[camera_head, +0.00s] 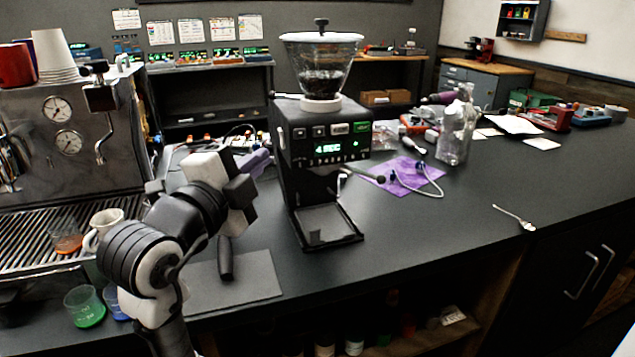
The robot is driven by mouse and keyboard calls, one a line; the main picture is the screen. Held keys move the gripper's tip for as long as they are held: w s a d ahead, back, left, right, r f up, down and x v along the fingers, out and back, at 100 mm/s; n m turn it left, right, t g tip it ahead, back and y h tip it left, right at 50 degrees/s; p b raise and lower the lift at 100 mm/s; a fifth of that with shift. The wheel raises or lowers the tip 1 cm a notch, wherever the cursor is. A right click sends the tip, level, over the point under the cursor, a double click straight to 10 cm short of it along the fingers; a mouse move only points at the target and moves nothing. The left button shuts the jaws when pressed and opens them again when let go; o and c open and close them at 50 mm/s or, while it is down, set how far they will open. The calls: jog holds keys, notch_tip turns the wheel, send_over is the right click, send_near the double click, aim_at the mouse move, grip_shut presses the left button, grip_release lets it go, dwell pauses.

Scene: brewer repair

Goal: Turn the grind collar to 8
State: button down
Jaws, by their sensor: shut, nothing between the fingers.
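The coffee grinder (318,155) stands upright on the dark counter, black with a lit display that seems to read "4 SEC". A clear hopper (322,62) with some dark beans sits on top. A pale ring, seemingly the grind collar (320,103), shows between hopper and body. Its markings are too small to read, so I cannot tell its setting. My gripper (243,191) is left of the grinder, lower than the collar and apart from it in the picture. It is shut and holds nothing.
A steel espresso machine (62,135) with cups on top stands at the left. A purple cloth (402,177) with a hose lies right of the grinder.

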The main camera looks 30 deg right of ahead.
aim_at(373, 176)
jog(key=s+d+f+m+g+y, duration=0.1)
jog(key=s+d+f+m+g, duration=0.4)
jog(key=d+m+g, duration=0.15)
jog(key=shift+n+t, duration=0.35)
jog(key=shift+t, duration=0.1)
jog(key=p+x, duration=0.4)
jog(key=x, duration=0.9)
jog(key=shift+s+d, duration=0.1)
jog(key=shift+d, duration=0.15)
jog(key=shift+w+d+f, duration=0.2)
jog(key=shift+d+f, duration=0.05)
jog(key=shift+d, duration=0.2)
jog(key=shift+w+d+f+b, duration=0.1)
jog(key=shift+d+f+b, duration=0.1)
jog(key=shift+d+b, duration=0.35)
jog(key=shift+w+d+r, duration=0.1)
jog(key=shift+d, duration=0.2)
jog(key=shift+a, duration=0.1)
